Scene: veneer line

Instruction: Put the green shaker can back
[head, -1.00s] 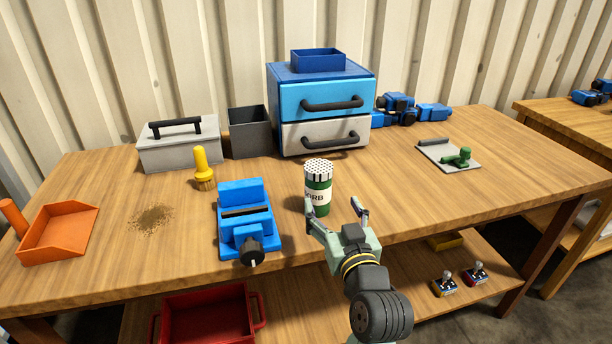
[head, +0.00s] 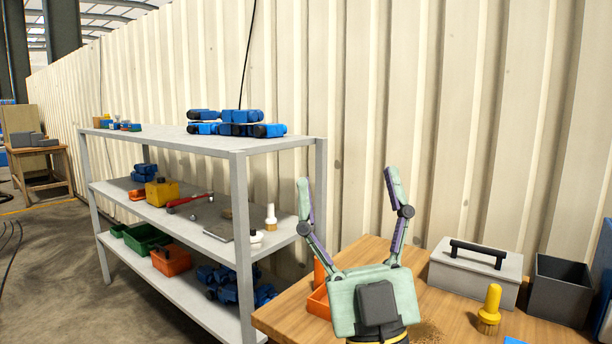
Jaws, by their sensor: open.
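My gripper (head: 347,180) is raised in front of the ribbed wall, above the left end of the workbench. Its two fingers are spread wide and nothing is between them. The green shaker can is not in the present view. A grey metal shelf unit (head: 205,146) stands left of the workbench, with things on all its levels.
On the workbench (head: 460,319) are a grey lidded box (head: 473,278), a dark open bin (head: 562,290), a yellow brush (head: 490,309) and an orange dustpan (head: 318,301), partly hidden by my gripper. The shelf holds a yellow container (head: 162,192) and an orange bin (head: 172,260).

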